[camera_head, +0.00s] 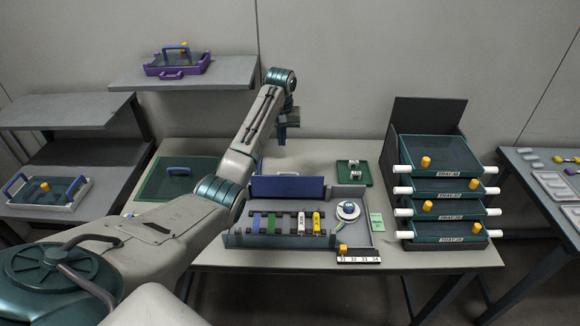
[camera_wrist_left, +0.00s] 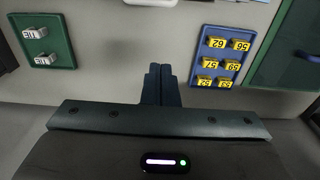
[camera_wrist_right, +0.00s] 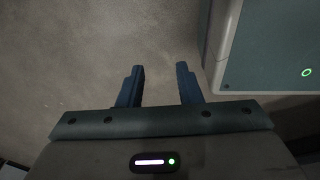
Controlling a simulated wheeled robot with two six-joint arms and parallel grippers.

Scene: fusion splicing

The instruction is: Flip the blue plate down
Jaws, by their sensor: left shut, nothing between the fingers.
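The blue plate (camera_head: 286,187) stands upright along the back edge of the grey workstation tray (camera_head: 270,241) in the head view. Several coloured pieces lie across dark rails in front of it. My left gripper (camera_head: 281,142) is above and behind the plate, apart from it, pointing down. In the left wrist view its fingers (camera_wrist_left: 161,72) are together with nothing between them. My right gripper (camera_wrist_right: 160,72) shows only in its own wrist view, open and empty above a plain grey surface.
A green tray (camera_head: 369,174) with white blocks lies behind right. Tray racks (camera_head: 440,190) with white handles stand on the right. A blue tray (camera_wrist_left: 208,36) with yellow numbered blocks shows in the left wrist view. A green-lidded box (camera_head: 160,190) sits left, partly behind my arm.

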